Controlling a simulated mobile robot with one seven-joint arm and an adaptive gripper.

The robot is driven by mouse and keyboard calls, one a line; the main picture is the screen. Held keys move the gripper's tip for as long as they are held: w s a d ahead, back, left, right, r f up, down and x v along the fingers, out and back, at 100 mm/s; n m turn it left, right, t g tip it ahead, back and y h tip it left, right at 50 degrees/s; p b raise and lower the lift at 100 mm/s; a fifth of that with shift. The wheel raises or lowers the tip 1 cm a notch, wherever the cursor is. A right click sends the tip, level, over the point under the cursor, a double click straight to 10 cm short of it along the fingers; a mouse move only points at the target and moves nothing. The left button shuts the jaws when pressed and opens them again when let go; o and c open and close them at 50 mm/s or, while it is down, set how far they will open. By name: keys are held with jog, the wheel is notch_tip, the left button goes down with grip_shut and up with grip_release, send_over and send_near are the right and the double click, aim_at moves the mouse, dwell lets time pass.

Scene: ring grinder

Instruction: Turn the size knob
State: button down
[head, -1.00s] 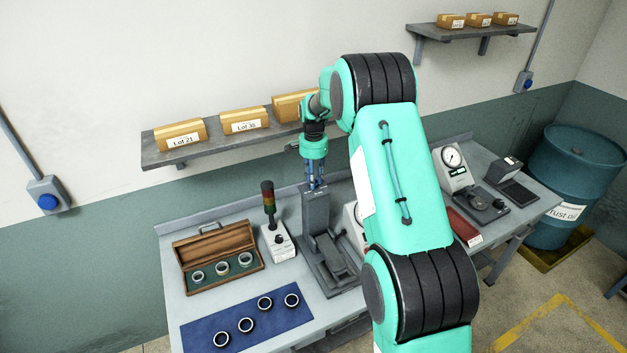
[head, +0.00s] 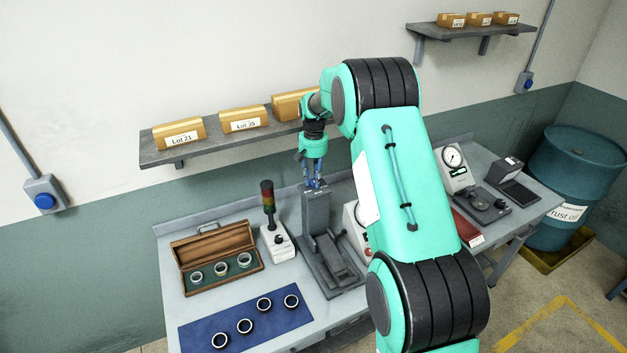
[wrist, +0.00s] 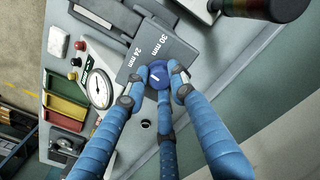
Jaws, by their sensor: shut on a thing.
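The size knob (wrist: 158,76) is a round blue knob with a white pointer line, on top of the grey ring grinder (head: 318,215). In the wrist view, labels "24 mm" and "30 mm" stand on the grey top beside it. My gripper (wrist: 155,84) has blue fingers on both sides of the knob, shut on it, with a third finger below. In the head view, my gripper (head: 314,184) points down at the top of the grinder column, where the knob is mostly hidden by the fingers.
A signal tower (head: 268,205) stands left of the grinder. An open wooden case (head: 250,276) with rings and a blue mat (head: 270,331) with several rings lie at left. A dial gauge (wrist: 99,88) and coloured bins (wrist: 68,103) are near the grinder. A shelf (head: 205,150) hangs behind.

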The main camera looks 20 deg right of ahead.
aim_at(314, 180)
jog(key=n, duration=0.6)
jog(key=n+b, duration=0.1)
jog(key=n, duration=0.6)
jog(key=shift+n, duration=0.3)
dwell(0.3)
jog(key=c, duration=1.5)
grip_release()
jog(key=shift+o, duration=0.2)
jog(key=shift+r, duration=0.15)
notch_tip(314, 180, up, 12)
